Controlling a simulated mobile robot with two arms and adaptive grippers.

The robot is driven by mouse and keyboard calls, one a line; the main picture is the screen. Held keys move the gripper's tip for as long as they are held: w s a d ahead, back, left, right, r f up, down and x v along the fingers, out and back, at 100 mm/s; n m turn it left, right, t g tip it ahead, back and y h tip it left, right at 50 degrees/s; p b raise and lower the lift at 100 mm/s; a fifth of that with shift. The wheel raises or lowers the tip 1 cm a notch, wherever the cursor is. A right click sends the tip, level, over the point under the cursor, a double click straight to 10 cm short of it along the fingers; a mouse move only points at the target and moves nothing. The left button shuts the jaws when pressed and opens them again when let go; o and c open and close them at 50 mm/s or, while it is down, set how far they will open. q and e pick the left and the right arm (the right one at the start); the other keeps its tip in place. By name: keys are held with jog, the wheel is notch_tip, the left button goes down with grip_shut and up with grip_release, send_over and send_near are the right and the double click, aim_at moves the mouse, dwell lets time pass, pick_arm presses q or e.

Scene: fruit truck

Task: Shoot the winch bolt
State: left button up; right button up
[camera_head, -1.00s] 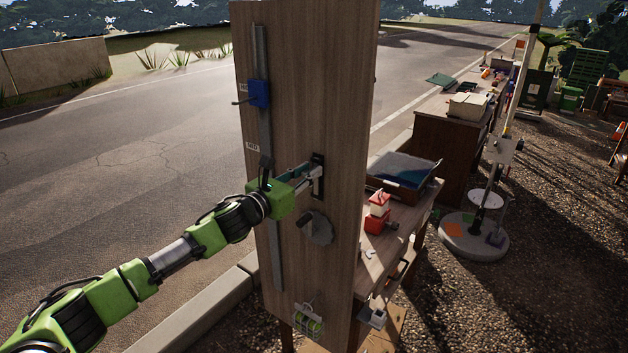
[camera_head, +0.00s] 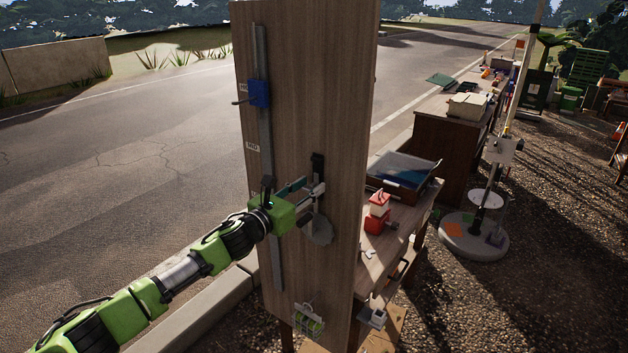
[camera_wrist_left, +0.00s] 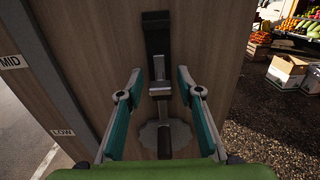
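The winch bolt is a black upright plate (camera_wrist_left: 157,40) with a grey bar and knob (camera_wrist_left: 160,88), fixed on the wooden board (camera_head: 310,80). Its black upper part shows in the head view (camera_head: 318,162). Below it is a grey toothed disk (camera_head: 320,232), also seen in the wrist view (camera_wrist_left: 150,138). My left gripper (camera_head: 312,190) is in front of the bolt's lower part. In the wrist view its fingers (camera_wrist_left: 161,80) are apart, one on each side of the grey knob. I cannot tell whether they touch it. My right gripper is not in view.
A blue slider with a handle (camera_head: 258,93) sits high on a metal rail (camera_head: 264,60) at the board's left. A bench with a red and white device (camera_head: 378,210) and an open tray (camera_head: 400,172) stands to the right. A small green-striped item (camera_head: 308,322) hangs low on the board.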

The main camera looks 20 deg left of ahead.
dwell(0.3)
pick_arm(q)
jog(key=shift+v, duration=3.55)
jog(key=shift+r, duration=0.1)
